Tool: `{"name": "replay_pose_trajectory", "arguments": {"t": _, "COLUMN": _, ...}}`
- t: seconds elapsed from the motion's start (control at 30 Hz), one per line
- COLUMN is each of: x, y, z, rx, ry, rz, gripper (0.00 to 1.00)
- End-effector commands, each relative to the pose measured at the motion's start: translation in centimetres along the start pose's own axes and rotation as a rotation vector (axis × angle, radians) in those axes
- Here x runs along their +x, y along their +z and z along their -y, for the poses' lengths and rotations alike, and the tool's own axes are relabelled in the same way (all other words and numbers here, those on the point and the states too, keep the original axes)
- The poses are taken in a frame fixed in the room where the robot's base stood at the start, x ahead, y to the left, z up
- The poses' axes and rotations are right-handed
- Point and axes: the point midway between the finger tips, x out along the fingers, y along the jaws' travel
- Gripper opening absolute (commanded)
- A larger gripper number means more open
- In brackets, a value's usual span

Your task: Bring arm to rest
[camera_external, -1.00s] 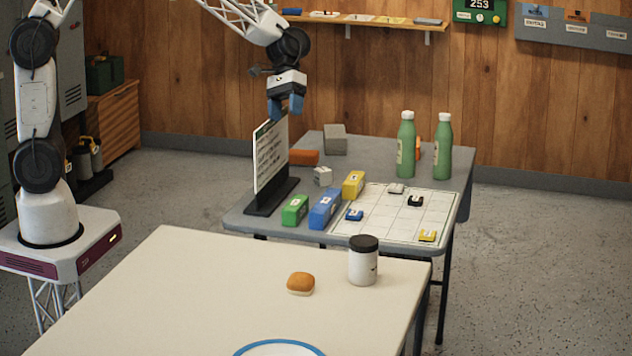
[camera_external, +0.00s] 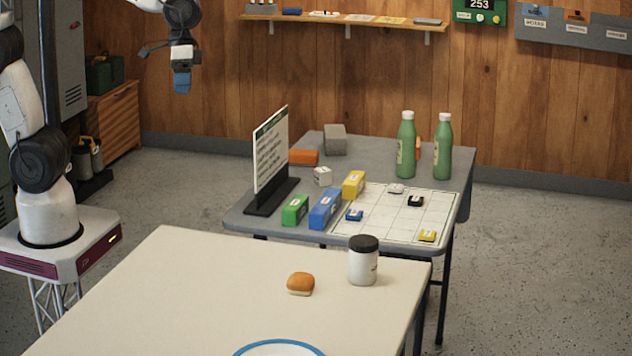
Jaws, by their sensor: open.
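My gripper (camera_external: 182,86) hangs in the air at the upper left, pointing down, in front of the wood-panelled wall. Its blue fingertips show nearly edge-on, with nothing held between them. It is left of the grey table and well clear of everything on it. My arm's upper links run out of the top of the picture.
The grey table (camera_external: 300,223) bears a sign on a stand (camera_external: 271,160), green, blue and yellow boxes, a white grid sheet (camera_external: 375,225) with small blocks, and two green bottles (camera_external: 405,150). The cream table (camera_external: 200,300) holds a bun (camera_external: 300,284), a jar (camera_external: 363,265) and a blue-rimmed plate (camera_external: 280,347).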

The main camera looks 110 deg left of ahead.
Motion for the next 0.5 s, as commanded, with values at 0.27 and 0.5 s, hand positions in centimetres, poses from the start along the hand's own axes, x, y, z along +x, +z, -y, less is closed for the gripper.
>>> {"name": "replay_pose_trajectory", "arguments": {"t": 0.27, "x": -0.6, "y": 7.3, "z": -0.5, "rx": 0.194, "ry": -0.075, "rz": -0.074, "gripper": 0.68}}
{"name": "replay_pose_trajectory", "arguments": {"t": 0.5, "x": -0.6, "y": 12.7, "z": 0.1, "rx": 0.354, "ry": -0.134, "rz": -0.138, "gripper": 0.68}}
